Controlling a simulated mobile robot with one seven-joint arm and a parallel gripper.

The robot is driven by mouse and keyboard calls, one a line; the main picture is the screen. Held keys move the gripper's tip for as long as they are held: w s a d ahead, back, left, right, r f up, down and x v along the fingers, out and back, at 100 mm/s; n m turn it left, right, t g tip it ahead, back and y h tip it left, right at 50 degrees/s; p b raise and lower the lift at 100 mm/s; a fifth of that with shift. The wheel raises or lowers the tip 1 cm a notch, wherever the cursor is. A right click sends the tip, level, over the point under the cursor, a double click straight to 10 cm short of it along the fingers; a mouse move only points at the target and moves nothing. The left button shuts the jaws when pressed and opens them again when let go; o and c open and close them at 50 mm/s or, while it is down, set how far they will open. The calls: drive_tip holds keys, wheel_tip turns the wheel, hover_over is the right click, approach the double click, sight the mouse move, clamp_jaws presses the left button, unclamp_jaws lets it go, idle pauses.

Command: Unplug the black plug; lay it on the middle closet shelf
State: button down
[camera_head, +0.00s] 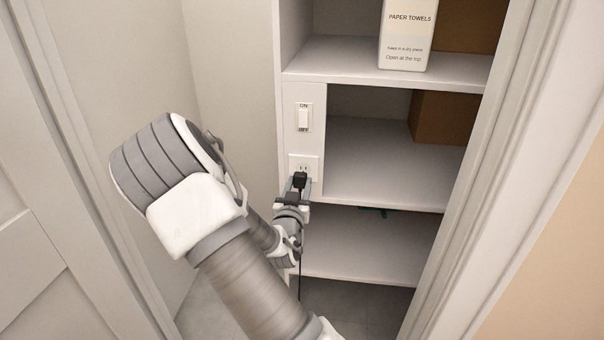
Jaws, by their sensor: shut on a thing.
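The black plug (299,180) is at the lower part of the white wall outlet (312,161), on the narrow panel left of the shelves. My gripper (297,190) is shut on the plug from below. I cannot tell whether the prongs are fully seated in the outlet. A dark cord (299,285) hangs down below my gripper. The middle closet shelf (375,170) is right of the outlet, with its front edge at about the plug's height. A brown box (441,117) stands at its back right; the rest of its visible surface is bare.
A light switch (304,117) is above the outlet. A paper towels package (406,35) stands on the upper shelf (345,62). The lower shelf (365,245) has a small teal item (374,212) at its back. Door frames (500,170) bound the closet on both sides.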

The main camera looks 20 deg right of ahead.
drive_tip(key=shift+v, duration=0.95)
